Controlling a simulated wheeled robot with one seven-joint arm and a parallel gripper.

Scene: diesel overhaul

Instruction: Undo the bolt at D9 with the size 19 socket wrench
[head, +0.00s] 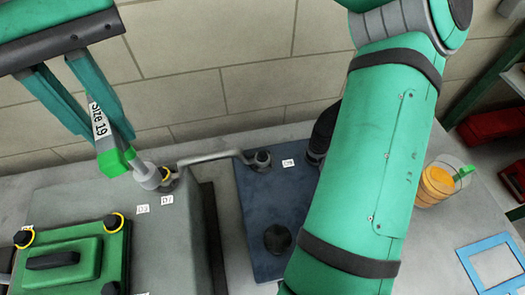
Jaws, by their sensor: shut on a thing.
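My gripper (105,132) is at the upper left, its green fingers closed around the wrench handle. The wrench (108,150) has a grey and green handle with a "size 19" label, and it is tilted. A small tag (167,199) by this bolt is hard to read. Another tag (288,162), possibly D9, lies by the pipe's right-end bolt (262,157).
The bent pipe (210,157) bridges the grey block (165,245) and a dark blue plate (262,210). A green cover (75,258) with yellow-ringed bolts is at lower left. My arm blocks the right middle. An orange container (437,185) and a blue frame (490,262) are at right.

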